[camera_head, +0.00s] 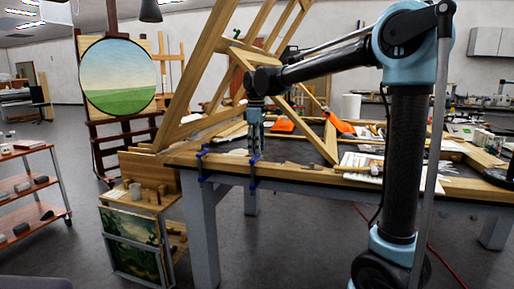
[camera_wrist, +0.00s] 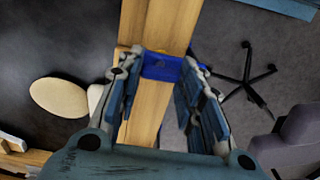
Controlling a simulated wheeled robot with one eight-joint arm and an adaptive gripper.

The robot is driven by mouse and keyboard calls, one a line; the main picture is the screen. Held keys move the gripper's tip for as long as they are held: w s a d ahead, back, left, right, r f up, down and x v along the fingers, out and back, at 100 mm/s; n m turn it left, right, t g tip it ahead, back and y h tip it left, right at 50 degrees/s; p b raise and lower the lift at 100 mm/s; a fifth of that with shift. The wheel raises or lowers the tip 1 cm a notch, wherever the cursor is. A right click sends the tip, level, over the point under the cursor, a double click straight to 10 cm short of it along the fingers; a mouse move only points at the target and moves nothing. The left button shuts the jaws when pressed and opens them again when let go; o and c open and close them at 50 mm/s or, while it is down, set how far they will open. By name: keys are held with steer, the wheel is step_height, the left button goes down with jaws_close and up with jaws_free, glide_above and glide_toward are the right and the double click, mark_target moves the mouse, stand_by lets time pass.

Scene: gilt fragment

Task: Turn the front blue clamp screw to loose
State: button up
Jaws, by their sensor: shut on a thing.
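The front blue clamp (camera_head: 254,172) sits on the near edge of the wooden workbench (camera_head: 225,163). A second blue clamp (camera_head: 203,163) is on the same edge to its left. My gripper (camera_head: 254,153) points down over the front clamp. In the wrist view the blue clamp top (camera_wrist: 162,67) lies between my two fingertips (camera_wrist: 163,64), one on each side. My gripper is shut on the clamp's screw. The screw's handle is mostly hidden by the fingers, and I cannot tell its turn angle.
A large slanted wooden frame (camera_head: 185,90) rises from the bench behind my gripper. Orange-handled tools (camera_head: 283,125) and papers lie farther back. A low wooden cabinet (camera_head: 150,195) with a mug stands left below. A wheeled chair (camera_wrist: 300,135) shows on the right in the wrist view.

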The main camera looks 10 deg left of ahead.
steer(key=shift+w, duration=0.15)
steer(key=o, duration=1.1)
step_height(320, 180, up, 12)
steer(key=shift+d, duration=0.1)
